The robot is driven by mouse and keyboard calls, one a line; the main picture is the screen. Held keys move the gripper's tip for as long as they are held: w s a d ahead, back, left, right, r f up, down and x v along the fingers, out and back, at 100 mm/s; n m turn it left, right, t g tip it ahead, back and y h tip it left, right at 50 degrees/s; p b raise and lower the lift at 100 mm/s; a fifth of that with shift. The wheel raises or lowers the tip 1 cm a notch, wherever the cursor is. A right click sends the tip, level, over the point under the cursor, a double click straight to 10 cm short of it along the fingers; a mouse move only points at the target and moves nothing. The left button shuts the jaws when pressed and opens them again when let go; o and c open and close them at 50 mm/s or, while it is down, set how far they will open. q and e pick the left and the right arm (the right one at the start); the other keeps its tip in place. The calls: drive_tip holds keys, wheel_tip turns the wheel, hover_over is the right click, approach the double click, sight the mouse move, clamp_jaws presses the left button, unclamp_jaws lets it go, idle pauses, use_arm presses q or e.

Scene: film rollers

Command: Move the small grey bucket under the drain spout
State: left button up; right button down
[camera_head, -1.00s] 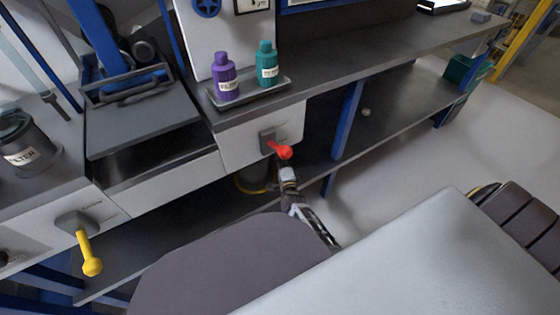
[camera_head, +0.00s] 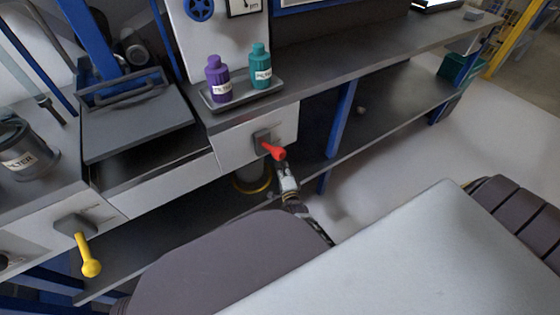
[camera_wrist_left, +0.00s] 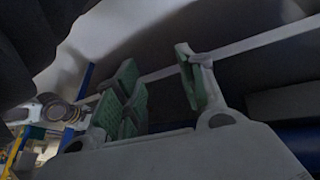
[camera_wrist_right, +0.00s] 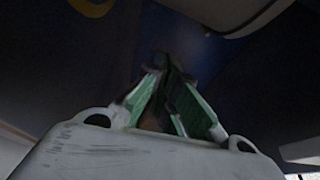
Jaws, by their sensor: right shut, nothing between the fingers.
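A grey cylinder with a yellow ring (camera_head: 252,180) shows partly below the panel with the red lever (camera_head: 275,150), over the lower shelf. I cannot tell whether it is the bucket or the drain spout. My right gripper (camera_head: 285,170) is just right of it, under the red lever; its fingertips are hidden in the head view. In the right wrist view this gripper (camera_wrist_right: 165,85) is shut and empty, with a yellow arc (camera_wrist_right: 92,6) and a rounded grey underside (camera_wrist_right: 215,17) above. My left gripper (camera_wrist_left: 160,90) is open and empty, outside the head view.
A tray (camera_head: 240,98) with a purple bottle (camera_head: 217,80) and a teal bottle (camera_head: 260,68) stands on the worktop. A yellow lever (camera_head: 88,260) sticks out at left. A blue post (camera_head: 338,120) stands right of my right gripper. The lower shelf (camera_head: 390,105) beyond it is mostly clear.

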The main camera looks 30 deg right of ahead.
use_arm(q)
drive_tip(key=shift+s+a+r+g+y+p, duration=0.15)
drive_tip(key=shift+a+r+p, duration=0.15)
drive_tip(key=shift+r, duration=0.4)
drive_tip(key=shift+s+a+r+g+y+p, duration=0.15)
drive_tip(key=shift+r+p, duration=0.1)
drive_tip(key=shift+r, duration=0.4)
use_arm(e)
drive_tip(key=shift+v, duration=2.3)
